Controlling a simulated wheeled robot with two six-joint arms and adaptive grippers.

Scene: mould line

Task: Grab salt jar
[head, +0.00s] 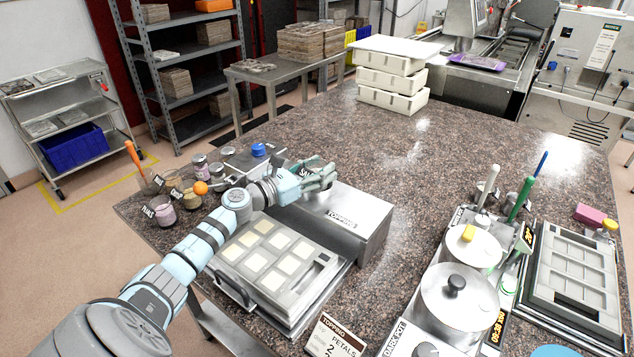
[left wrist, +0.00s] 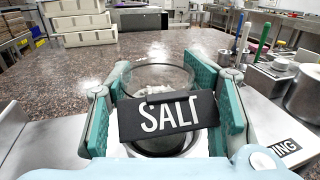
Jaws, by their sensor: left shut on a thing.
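The salt jar (left wrist: 158,78) is a clear glass jar with a black label reading SALT. In the left wrist view it sits between the two teal finger pads of my left gripper (left wrist: 160,105), which is shut on it. In the head view my left gripper (head: 322,177) is over the back part of the steel topping box (head: 340,222), and the jar is mostly hidden behind the fingers. I cannot tell whether the jar touches the surface under it. My right gripper is not in view.
Several small jars (head: 165,214) stand at the counter's left edge. A mould (head: 265,262) with pale squares lies in front of the topping box. Pots (head: 458,297) stand to the right, and stacked white trays (head: 392,80) at the back. The granite counter (head: 440,150) is clear in the middle.

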